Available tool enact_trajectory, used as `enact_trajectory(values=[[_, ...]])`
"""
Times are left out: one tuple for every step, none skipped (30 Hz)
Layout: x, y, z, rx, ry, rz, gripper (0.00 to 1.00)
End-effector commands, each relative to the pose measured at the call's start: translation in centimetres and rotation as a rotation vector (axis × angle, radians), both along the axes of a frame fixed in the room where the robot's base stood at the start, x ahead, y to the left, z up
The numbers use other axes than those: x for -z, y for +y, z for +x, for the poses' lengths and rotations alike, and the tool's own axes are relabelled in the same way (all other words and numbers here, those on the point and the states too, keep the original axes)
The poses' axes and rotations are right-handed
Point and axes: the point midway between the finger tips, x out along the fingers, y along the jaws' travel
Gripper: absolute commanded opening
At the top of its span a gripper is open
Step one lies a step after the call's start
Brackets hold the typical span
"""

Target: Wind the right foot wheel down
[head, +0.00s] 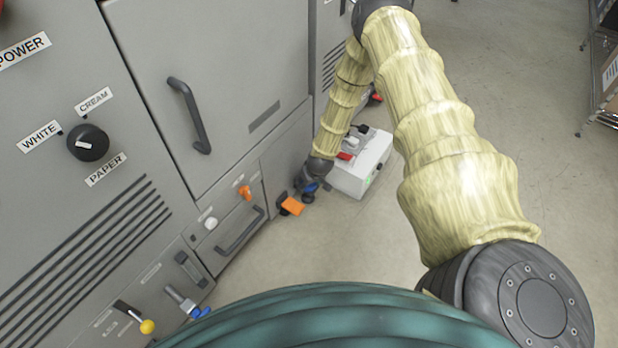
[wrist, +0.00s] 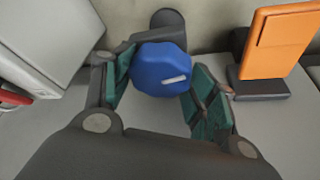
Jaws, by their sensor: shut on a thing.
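The right foot wheel is a blue lobed knob (wrist: 158,72) with a pale mark on its face, low by the machine's base. It also shows in the head view as a small blue patch (head: 310,187) beneath my gripper (head: 309,176). In the wrist view the teal finger pads of my gripper (wrist: 163,88) sit on either side of the wheel, shut on it. The wheel's far side and its foot are mostly hidden. Another blue foot wheel (head: 201,313) is at the lower left of the head view.
An orange pedal (head: 292,206) stands close beside the wheel, and it shows in the wrist view (wrist: 283,42). A white box (head: 369,168) with a red switch is on the other side. The grey machine (head: 215,85) rises at the left. Open floor (head: 510,130) lies right.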

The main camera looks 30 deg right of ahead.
Motion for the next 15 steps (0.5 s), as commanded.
enact_trajectory(values=[[-0.25,0.11,-0.06,0.022,0.002,-0.001,0.34],[-0.24,0.09,-0.04,0.037,0.002,-0.001,0.34],[-0.22,0.07,-0.04,0.057,0.002,-0.001,0.34],[-0.19,0.06,-0.03,0.069,0.001,0.000,0.34],[-0.17,0.06,-0.02,0.080,0.001,-0.001,0.34],[-0.13,0.06,-0.02,0.093,0.001,-0.001,0.34],[-0.10,0.05,-0.04,0.102,0.001,-0.001,0.34],[-0.08,0.03,-0.05,0.110,0.001,-0.002,0.34],[-0.05,0.01,-0.06,0.119,0.001,-0.002,0.34],[-0.02,0.00,-0.08,0.125,0.002,-0.001,0.34],[-0.01,0.00,-0.08,0.129,0.002,-0.001,0.34],[0.01,0.00,-0.07,0.134,0.002,0.000,0.34],[0.02,0.00,-0.08,0.137,0.002,0.000,0.34],[0.03,0.01,-0.07,0.139,0.002,-0.001,0.34],[0.04,0.01,-0.08,0.140,0.002,-0.001,0.34]])
